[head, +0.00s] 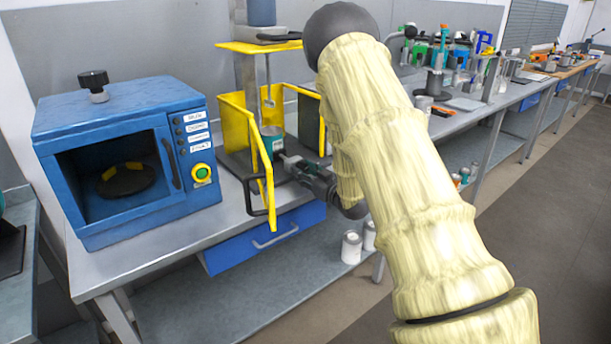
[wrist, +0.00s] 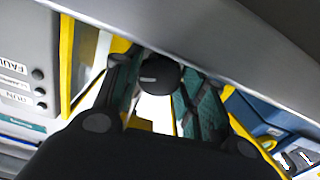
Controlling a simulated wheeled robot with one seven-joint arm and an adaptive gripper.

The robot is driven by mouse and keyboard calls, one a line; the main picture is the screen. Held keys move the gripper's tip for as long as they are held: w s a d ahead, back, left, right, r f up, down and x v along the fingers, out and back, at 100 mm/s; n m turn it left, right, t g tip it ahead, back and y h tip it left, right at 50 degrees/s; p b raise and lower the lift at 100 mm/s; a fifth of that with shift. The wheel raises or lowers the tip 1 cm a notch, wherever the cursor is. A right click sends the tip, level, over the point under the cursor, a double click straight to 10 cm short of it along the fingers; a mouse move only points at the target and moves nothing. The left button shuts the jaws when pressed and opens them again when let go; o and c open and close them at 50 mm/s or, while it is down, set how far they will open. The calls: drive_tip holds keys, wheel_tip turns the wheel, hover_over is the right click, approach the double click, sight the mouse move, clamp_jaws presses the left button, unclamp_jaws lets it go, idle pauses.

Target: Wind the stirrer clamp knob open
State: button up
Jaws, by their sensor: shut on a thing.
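In the wrist view a round black clamp knob (wrist: 159,75) with a pale mark sits between my gripper's fingers (wrist: 160,88), which have teal pads. The fingers are shut on the knob. In the head view the knob is not distinguishable, and my arm covers part of the stirrer's right side.
A blue drawer (head: 265,240) is below. Several tools and cans crowd the bench beyond.

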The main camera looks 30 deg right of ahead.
drive_tip(key=shift+n+b, duration=0.9)
drive_tip(key=shift+n, duration=0.9)
drive_tip(key=o, duration=1)
drive_tip(key=shift+d, duration=0.1)
drive_tip(key=shift+o, duration=0.2)
